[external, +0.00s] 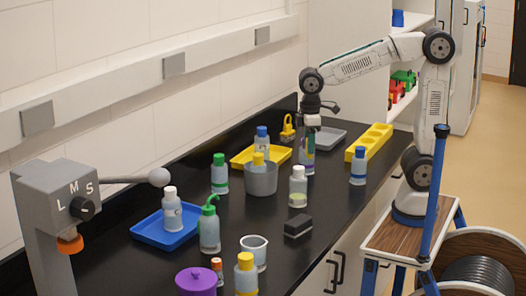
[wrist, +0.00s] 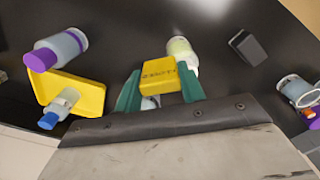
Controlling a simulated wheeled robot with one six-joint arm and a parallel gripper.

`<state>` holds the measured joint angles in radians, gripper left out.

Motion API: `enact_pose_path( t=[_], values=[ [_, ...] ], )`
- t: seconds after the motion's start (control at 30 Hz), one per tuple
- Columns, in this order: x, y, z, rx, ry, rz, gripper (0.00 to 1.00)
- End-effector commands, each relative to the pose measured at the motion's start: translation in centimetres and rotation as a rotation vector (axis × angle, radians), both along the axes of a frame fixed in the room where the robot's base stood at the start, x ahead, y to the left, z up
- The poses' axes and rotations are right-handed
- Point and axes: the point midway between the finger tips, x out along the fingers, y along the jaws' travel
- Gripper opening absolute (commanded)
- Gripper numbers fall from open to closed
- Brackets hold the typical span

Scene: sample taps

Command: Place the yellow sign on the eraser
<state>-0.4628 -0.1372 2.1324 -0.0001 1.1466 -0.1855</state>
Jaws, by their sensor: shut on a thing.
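The yellow sign (wrist: 158,76), a small block with dark lettering, is held between the two green fingers of my gripper (wrist: 160,90) in the wrist view. In the external view my gripper (external: 308,138) points down over the far half of the bench, and the sign is hard to make out there. The eraser (external: 298,227), a dark block, lies on the bench near its front edge, apart from my gripper. It also shows at upper right in the wrist view (wrist: 248,46), with nothing on top of it.
A bottle with yellowish liquid (external: 298,190) stands beside the eraser. The grey cup (external: 260,181), green-capped bottles (external: 209,230) and a beaker (external: 254,251) stand around. A yellow tray (wrist: 88,93) and a purple-capped bottle (wrist: 55,50) lie left in the wrist view.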

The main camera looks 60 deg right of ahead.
Motion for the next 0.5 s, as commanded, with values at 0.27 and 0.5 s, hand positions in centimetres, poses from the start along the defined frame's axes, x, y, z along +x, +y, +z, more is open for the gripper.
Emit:
enact_pose_path(
  t=[0.27,0.5],
  values=[
    [-8.5,7.6,-0.1,0.001,-0.001,0.244,0.18],
    [-15.7,11.2,-0.2,0.001,-0.001,0.424,0.18]
  ],
)
